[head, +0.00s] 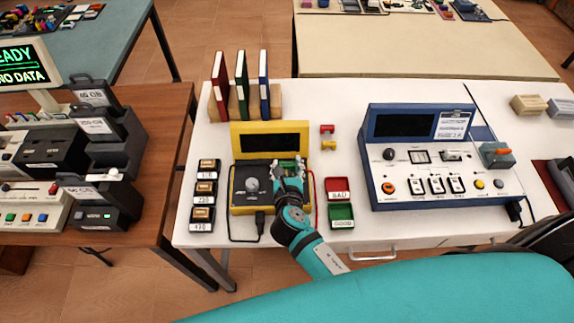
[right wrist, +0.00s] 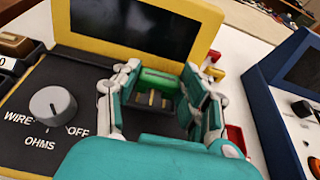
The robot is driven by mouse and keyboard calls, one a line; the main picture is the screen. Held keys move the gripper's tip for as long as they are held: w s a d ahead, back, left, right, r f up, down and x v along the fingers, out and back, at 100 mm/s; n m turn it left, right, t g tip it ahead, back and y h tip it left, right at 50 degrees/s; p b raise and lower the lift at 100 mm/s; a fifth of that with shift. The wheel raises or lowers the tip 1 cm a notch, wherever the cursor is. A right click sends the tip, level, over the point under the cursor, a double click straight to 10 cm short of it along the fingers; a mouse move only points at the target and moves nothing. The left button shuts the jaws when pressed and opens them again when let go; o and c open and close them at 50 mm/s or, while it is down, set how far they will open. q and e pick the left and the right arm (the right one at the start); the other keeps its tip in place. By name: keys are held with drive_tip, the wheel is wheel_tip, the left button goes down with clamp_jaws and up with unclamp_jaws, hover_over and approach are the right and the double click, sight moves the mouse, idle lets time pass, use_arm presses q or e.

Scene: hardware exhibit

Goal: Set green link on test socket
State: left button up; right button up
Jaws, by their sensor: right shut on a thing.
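The yellow tester (head: 240,205) with a dark screen stands on the white table. My right gripper (head: 289,170) is over the right part of its face. In the right wrist view, the fingers (right wrist: 160,85) are shut on the green link (right wrist: 162,77), a short green bar held crosswise. The test socket (right wrist: 155,99), a dark recess with brass-coloured contacts, shows just under and in front of the link. I cannot tell whether the link touches the contacts. My left gripper is not in view.
A red link (head: 327,129) and a yellow link (head: 328,146) lie right of the tester. Red BAD (head: 339,197) and green GOOD (head: 341,223) trays are nearer me. Labelled boxes (head: 203,190) stand left; a blue console (head: 420,190) stands right.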

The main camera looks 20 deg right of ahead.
sight(287, 167)
drive_tip(key=shift+f, duration=0.4)
drive_tip(key=o, duration=0.7)
drive_tip(key=shift+c, duration=0.2)
drive_tip(key=shift+r, duration=0.1)
drive_tip(key=shift+s+a+r+p, duration=0.2)
drive_tip(key=shift+s+r+p, duration=0.1)
drive_tip(key=shift+s, duration=0.3)
drive_tip(key=shift+p+v, duration=1)
drive_tip(key=shift+v, duration=1)
drive_tip(key=shift+p+v, duration=1.1)
drive_tip(key=shift+v, duration=1.7)
drive_tip(key=shift+f, duration=0.15)
drive_tip(key=shift+s, duration=0.1)
